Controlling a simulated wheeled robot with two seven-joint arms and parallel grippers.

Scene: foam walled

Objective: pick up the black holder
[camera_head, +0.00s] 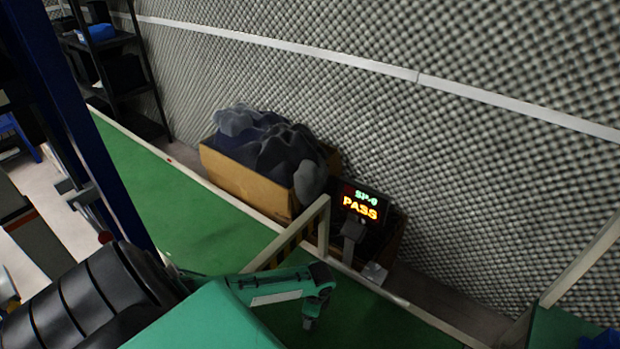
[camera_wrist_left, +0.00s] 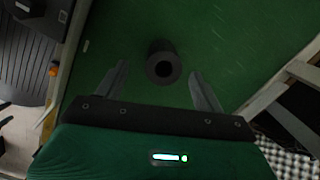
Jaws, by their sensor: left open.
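The black holder (camera_wrist_left: 163,66) is a short dark cylinder with a round hole in its near end. In the left wrist view it lies on the green surface, between and slightly beyond the two fingers. My left gripper (camera_wrist_left: 160,78) is open, with one finger on each side of the holder and nothing in its grasp. In the head view my left gripper (camera_head: 311,318) shows at the bottom middle, pointing down at the green surface. The holder is not visible there. My right gripper is not in view.
A beige rail (camera_head: 300,235) rises close to my left gripper. The green surface (camera_head: 180,200) is clear to the left.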

